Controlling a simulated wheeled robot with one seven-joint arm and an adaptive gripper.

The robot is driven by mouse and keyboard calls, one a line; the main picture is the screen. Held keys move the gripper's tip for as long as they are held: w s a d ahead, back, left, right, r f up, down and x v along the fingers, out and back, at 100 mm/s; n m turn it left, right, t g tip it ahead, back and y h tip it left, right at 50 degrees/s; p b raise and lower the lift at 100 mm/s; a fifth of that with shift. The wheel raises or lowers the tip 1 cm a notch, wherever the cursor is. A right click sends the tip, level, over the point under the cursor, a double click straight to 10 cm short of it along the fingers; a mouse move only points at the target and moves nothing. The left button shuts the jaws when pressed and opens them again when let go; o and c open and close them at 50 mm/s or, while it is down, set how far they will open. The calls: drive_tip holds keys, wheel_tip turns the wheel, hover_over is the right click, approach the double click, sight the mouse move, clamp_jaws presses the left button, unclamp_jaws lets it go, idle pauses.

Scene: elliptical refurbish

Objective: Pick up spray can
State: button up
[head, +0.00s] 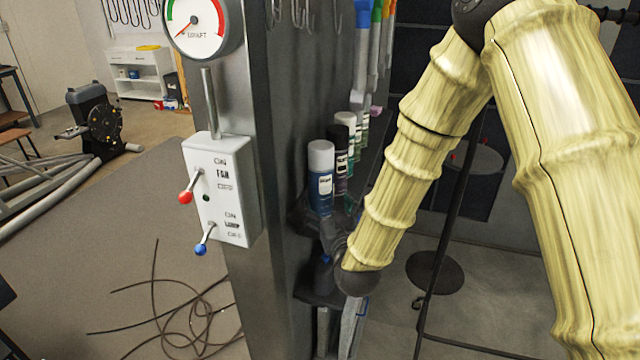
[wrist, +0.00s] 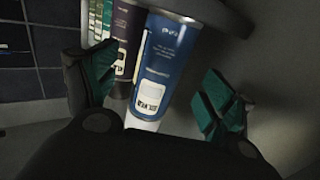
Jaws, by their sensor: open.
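A blue spray can (head: 320,188) with a white cap stands upright at the near end of a row on a dark shelf in the head view. In the wrist view the blue can (wrist: 167,58) appears upside down, with its white cap toward the bottom. My gripper (wrist: 157,92) is open, with one teal-padded finger on each side of the blue can in the picture. A gap shows between the can and the right finger. I cannot tell how deep the can sits between the fingers. In the head view my gripper is mostly hidden by the arm and shelf.
A dark purple can (wrist: 122,40) stands close beside the blue one, with more cans (head: 363,130) behind it. The shelf edge (head: 300,215) and grey metal column (head: 262,190) are close by. A control box (head: 222,190) is on the column. Cables (head: 185,320) lie on the floor.

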sight(324, 199)
drive_tip(key=shift+p+x, duration=1.5)
drive_tip(key=shift+x, duration=1.05)
drive_tip(key=shift+w+a, duration=0.15)
drive_tip(key=shift+w, duration=0.45)
drive_tip(key=c, duration=1.2)
